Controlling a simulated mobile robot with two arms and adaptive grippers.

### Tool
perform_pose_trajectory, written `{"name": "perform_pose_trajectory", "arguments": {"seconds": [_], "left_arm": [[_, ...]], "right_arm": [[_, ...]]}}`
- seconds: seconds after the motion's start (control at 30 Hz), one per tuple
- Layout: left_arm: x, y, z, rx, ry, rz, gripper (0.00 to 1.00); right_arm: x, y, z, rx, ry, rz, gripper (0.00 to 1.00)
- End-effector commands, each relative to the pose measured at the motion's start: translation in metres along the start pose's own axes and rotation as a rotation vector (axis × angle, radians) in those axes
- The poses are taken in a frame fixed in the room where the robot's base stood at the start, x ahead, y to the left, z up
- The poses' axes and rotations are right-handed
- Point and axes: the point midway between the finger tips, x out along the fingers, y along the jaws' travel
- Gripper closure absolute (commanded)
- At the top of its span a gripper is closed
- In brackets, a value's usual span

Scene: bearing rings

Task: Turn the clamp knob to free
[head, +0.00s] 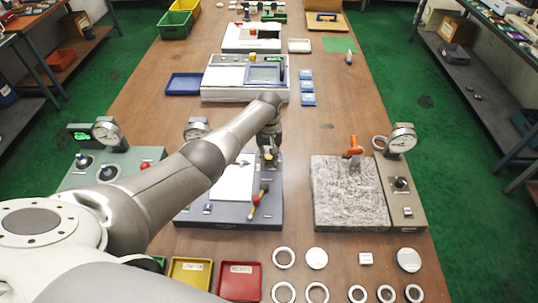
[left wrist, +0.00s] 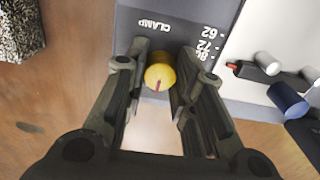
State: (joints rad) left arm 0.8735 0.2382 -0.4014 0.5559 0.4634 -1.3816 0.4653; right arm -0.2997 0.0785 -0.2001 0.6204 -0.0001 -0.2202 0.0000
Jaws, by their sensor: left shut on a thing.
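The clamp knob (left wrist: 158,76) is a round yellow knob with a dark red mark on its face, seen in the left wrist view beside the upside-down word CLAMP. My left gripper (left wrist: 160,88) has one finger on each side of it and is shut on it. In the head view the left gripper (head: 269,148) is over the back right corner of the grey fixture (head: 225,214), with a bit of yellow under it. The arm hides part of the fixture. My right gripper is not in view.
A lever with a red end (head: 253,206) stands on the fixture's right side. A grey stone plate (head: 348,205) with a dial gauge (head: 401,138) stands to the right. Yellow (head: 190,274) and red (head: 240,281) trays and several rings lie in front. Bare table separates the fixture and stone plate.

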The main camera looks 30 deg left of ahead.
Motion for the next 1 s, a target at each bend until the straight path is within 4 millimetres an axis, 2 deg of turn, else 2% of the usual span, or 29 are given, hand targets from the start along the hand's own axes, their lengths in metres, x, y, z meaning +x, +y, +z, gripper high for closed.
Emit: {"name": "perform_pose_trajectory", "arguments": {"seconds": [0.03, 0.2, 0.67, 0.87, 1.0], "left_arm": [[-0.001, 0.0, -0.001, -0.001, 0.003, 0.002, 0.74], [-0.001, 0.0, -0.001, 0.0, 0.002, 0.001, 0.52], [-0.006, 0.0, -0.001, 0.0, 0.002, 0.002, 0.52], [-0.028, 0.0, -0.001, 0.001, 0.004, 0.002, 0.52], [-0.053, 0.0, -0.001, 0.0, 0.006, 0.002, 0.52]], "right_arm": [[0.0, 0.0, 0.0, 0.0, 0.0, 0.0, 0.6], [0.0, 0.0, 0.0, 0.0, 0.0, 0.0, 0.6], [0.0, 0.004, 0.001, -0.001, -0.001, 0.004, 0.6], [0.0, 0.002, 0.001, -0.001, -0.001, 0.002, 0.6], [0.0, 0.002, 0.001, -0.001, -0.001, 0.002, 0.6]]}}
